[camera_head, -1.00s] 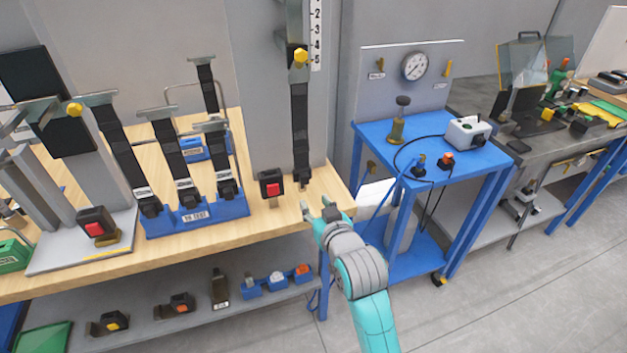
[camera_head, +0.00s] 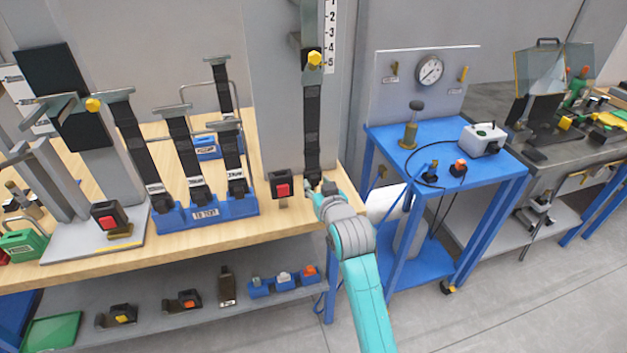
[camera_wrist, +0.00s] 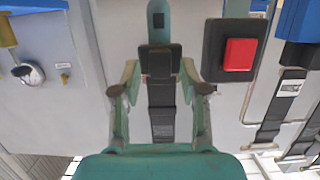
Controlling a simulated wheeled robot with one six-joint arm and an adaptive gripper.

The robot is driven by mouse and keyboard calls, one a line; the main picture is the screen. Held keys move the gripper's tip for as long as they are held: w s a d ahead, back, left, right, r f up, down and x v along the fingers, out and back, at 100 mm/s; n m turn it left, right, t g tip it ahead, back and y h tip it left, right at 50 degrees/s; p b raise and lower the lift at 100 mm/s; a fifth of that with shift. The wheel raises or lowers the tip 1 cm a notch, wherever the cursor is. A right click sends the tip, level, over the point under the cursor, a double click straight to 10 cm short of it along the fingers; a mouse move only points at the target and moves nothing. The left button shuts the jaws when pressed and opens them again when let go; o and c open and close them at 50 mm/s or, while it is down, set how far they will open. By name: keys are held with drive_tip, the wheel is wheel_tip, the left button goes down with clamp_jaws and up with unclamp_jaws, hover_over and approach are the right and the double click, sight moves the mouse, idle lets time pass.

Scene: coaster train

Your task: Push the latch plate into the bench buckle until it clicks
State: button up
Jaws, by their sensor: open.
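The bench buckle (camera_head: 282,186) is a black block with a red button, standing near the bench's front edge. It also shows in the wrist view (camera_wrist: 238,60), to the right of my gripper. A black belt (camera_head: 312,125) hangs from a post just right of the buckle. The latch plate is at the belt's lower end, mostly hidden by my gripper in the head view. My gripper (camera_wrist: 160,90) is open, with one finger on either side of the belt's end and visible gaps. It also shows in the head view (camera_head: 322,190).
A blue rack (camera_head: 205,215) with several strapped belts stands left of the buckle. Another red-button buckle (camera_head: 109,215) is on a grey plate farther left. A blue cart (camera_head: 450,160) stands right of the bench, with a gap between.

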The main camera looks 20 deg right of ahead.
drive_tip(key=shift+w+f, duration=0.15)
drive_tip(key=shift+w, duration=0.35)
